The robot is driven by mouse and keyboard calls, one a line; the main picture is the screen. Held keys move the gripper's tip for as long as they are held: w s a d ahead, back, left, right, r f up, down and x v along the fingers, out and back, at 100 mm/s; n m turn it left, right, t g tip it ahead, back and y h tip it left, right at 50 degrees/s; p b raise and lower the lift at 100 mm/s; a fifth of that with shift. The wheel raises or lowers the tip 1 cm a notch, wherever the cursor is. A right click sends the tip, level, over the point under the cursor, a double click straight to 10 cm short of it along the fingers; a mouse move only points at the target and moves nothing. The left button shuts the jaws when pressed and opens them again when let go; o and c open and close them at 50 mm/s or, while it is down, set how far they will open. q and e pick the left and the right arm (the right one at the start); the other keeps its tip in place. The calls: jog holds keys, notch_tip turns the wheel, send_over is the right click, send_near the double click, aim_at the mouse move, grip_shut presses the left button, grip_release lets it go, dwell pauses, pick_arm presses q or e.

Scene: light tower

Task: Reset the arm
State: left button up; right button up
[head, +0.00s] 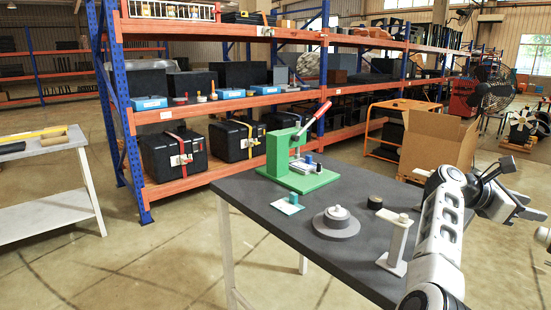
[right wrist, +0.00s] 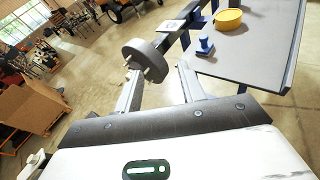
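My right arm shows at the right of the head view, raised beside the right end of the grey work table (head: 240,188). Its gripper (head: 520,192) is over the floor, clear of the table. In the right wrist view the two fingers (right wrist: 159,72) stand apart with a gap between them. A round grey disc with small pins (right wrist: 145,58) shows just past the fingertips; nothing is visibly clamped, though I cannot tell how far off the disc is. My left arm and gripper are not in view.
On the work table are a green press (head: 282,155), a round grey base (head: 336,228), a black cylinder (head: 375,202) and a white stand (head: 398,243). The right wrist view shows another tabletop (right wrist: 240,65) with a yellow round part (right wrist: 228,19) and a blue part (right wrist: 205,46).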

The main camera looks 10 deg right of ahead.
jog(key=w+a+f+m+t+y+b, duration=0.15)
jog(key=a+f+m+t, duration=0.25)
jog(key=a+m+t, duration=0.5)
jog(key=w+a+f+m+t+y, duration=0.25)
jog(key=a+m+t, duration=0.45)
jog(key=m, duration=0.4)
jog(key=w+a+f+m+t+y+b, duration=0.1)
jog(key=a+f+m+t+y, duration=0.25)
jog(key=a+m+t, duration=0.5)
jog(key=s+a+f+n+g+y+b, duration=0.2)
jog(key=s+a+f+n+y, duration=0.4)
jog(key=a+f+n+y, duration=0.45)
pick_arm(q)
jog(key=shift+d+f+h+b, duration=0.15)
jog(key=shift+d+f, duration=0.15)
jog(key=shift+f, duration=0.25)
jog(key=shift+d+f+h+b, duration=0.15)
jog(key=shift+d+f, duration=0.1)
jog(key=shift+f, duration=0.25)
pick_arm(e)
jog(key=s+a+f+n+g, duration=0.7)
jog(key=s+a+f, duration=0.4)
jog(key=s+f, duration=0.3)
jog(key=shift+s+a+g, duration=0.2)
jog(key=shift+s+g, duration=0.15)
jog(key=shift+s, duration=0.9)
